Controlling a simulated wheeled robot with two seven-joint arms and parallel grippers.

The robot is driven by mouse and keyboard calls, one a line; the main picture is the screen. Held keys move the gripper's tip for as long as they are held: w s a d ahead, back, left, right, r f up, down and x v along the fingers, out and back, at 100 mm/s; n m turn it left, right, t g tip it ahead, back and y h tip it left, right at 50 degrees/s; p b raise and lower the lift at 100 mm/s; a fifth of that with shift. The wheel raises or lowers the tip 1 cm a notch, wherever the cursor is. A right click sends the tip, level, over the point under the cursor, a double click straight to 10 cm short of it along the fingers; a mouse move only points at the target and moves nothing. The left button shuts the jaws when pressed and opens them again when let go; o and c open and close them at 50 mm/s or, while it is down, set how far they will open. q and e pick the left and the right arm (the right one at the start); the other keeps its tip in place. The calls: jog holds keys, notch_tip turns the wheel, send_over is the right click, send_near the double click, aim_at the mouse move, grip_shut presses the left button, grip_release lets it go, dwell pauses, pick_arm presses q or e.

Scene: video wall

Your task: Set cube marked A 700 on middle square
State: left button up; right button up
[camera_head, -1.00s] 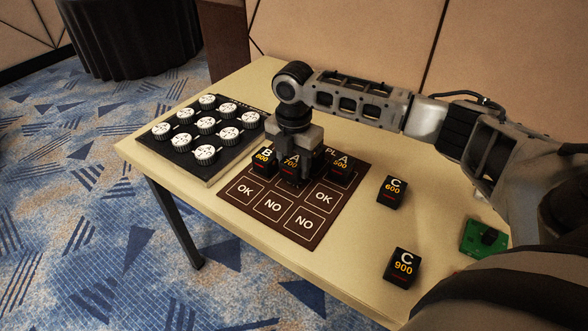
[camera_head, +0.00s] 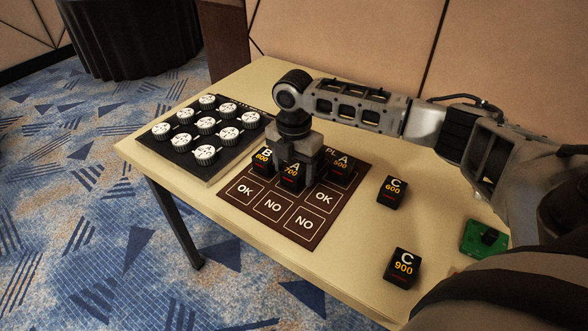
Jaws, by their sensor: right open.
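The black cube marked A 700 (camera_head: 291,174) is around the middle of the brown mat (camera_head: 297,239), between a black cube marked B 800 (camera_head: 263,162) and one marked A 500 (camera_head: 340,166). My right gripper (camera_head: 296,168) points down over the A 700 cube, its open fingers on either side of it. The fingers and palm hide part of the cube and the back of the mat. The middle square under the cube is covered, and I cannot tell whether the cube rests fully on it. My left gripper is not in view.
Black cubes marked C 600 (camera_head: 392,191) and C 900 (camera_head: 403,268) stand on the table (camera_head: 350,262) right of the mat. A green board (camera_head: 484,240) lies at the far right. A black panel with several white knobs (camera_head: 206,141) lies left of the mat.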

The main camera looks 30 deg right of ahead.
aim_at(294, 169)
pick_arm(q)
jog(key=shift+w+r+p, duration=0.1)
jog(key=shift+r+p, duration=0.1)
jog(key=shift+p, duration=0.25)
pick_arm(e)
notch_tip(294, 169, up, 12)
jog(key=shift+f, duration=0.25)
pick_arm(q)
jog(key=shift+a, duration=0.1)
pick_arm(e)
jog(key=shift+s, duration=0.1)
